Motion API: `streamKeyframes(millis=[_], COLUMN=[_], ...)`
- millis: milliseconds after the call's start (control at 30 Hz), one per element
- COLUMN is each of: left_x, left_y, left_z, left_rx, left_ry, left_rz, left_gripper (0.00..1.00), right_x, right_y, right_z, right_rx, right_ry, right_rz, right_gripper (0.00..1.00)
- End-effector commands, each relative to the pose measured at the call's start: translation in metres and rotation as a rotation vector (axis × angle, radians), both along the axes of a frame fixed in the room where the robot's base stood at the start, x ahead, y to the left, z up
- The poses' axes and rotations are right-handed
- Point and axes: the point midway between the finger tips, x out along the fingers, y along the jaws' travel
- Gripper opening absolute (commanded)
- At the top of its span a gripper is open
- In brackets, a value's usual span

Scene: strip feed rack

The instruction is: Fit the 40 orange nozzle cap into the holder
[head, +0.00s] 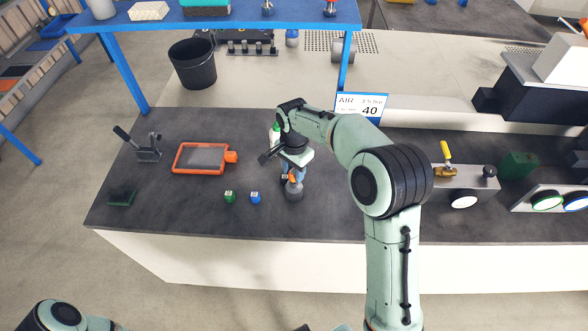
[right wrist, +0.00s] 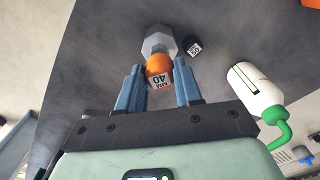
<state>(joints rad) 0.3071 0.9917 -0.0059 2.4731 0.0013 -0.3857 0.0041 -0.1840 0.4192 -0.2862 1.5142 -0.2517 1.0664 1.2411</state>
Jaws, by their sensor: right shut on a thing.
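The orange nozzle cap (right wrist: 159,66), with a white face marked 40, sits between the two blue fingers of my right gripper (right wrist: 159,84), which is shut on it. The grey faceted holder (right wrist: 158,41) is directly beyond the cap in the right wrist view; I cannot tell whether they touch. In the head view the holder (head: 294,191) stands on the dark bench just below my right gripper (head: 291,177), with the orange cap (head: 292,180) at its top. My left gripper is out of view; only part of my left arm shows at the bottom left.
A black cap (right wrist: 194,47) lies close beside the holder. Green (head: 230,196) and blue (head: 255,198) caps stand to its left. A white bottle with a green spout (right wrist: 256,92) is near the gripper. An orange-framed tablet (head: 203,158) lies left. A sign (head: 361,106) reads 40.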

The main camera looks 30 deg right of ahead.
Motion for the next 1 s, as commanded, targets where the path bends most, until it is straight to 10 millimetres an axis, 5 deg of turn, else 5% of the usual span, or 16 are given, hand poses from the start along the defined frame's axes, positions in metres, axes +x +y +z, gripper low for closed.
streamKeyframes(millis=[1000], left_x=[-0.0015], left_y=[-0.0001], left_z=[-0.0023], left_rx=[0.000], left_ry=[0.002], left_rz=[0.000], left_gripper=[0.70], right_x=[-0.0004], right_y=[-0.0001], right_z=[-0.0077], right_rx=[0.000], right_ry=[0.001], right_rz=[0.000], right_gripper=[0.05])
